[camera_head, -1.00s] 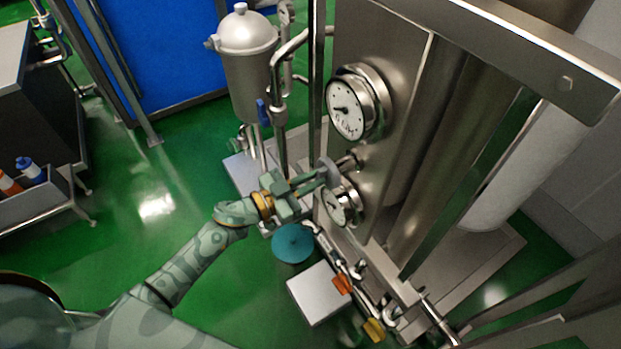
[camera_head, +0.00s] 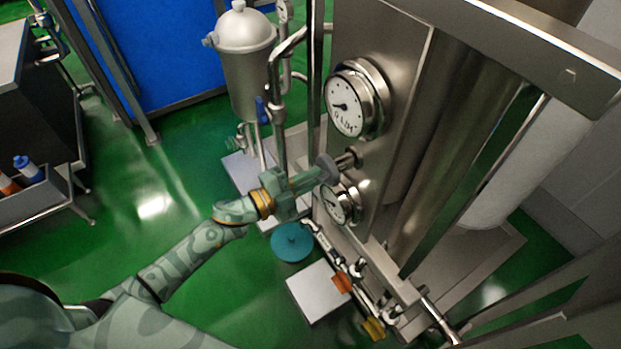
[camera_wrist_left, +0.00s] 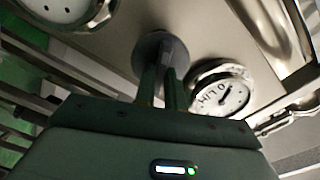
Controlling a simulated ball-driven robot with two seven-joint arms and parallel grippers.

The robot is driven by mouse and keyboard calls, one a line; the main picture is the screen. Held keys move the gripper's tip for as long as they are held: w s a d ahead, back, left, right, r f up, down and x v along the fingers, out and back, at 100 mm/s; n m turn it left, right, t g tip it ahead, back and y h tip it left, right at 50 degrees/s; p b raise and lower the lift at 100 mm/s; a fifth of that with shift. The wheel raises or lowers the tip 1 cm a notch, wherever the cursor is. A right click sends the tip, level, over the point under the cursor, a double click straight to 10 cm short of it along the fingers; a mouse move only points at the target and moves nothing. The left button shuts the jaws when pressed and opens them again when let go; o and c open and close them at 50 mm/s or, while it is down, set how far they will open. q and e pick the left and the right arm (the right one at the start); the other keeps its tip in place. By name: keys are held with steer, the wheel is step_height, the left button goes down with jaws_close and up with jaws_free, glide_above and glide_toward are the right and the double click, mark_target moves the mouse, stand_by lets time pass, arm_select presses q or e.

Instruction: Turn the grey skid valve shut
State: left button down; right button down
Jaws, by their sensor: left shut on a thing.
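The grey skid valve (camera_head: 328,167) is a round grey knob on a short metal stem, on the face of the steel skid panel between two dial gauges. My left gripper (camera_head: 316,177) reaches it from the left and is shut on it. In the left wrist view the grey valve (camera_wrist_left: 160,48) shows as a disc just past the fingertips (camera_wrist_left: 162,78), with both fingers over its lower part. The fingers hide part of the knob. My right gripper is not in view.
A large gauge (camera_head: 348,106) sits above the valve and a smaller gauge (camera_head: 340,205) just below. A steel filter pot (camera_head: 245,65) with pipes and a blue handle (camera_head: 262,111) stands behind. Orange (camera_head: 343,281) and yellow (camera_head: 373,329) handles are low at the front.

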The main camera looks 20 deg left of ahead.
arm_select(q)
steer(key=m, duration=0.2)
steer(key=m+b, duration=0.1)
steer(key=m, duration=0.1)
steer(key=shift+f+m, duration=0.2)
steer(key=shift+m, duration=0.2)
stand_by(0.4)
steer(key=c, duration=1.5)
jaws_free()
steer(key=shift+r, duration=0.1)
steer(key=shift+o, duration=0.2)
steer(key=p+v, duration=0.1)
steer(key=v, duration=1.5)
steer(key=shift+s+a, duration=0.15)
steer(key=shift+s, duration=0.05)
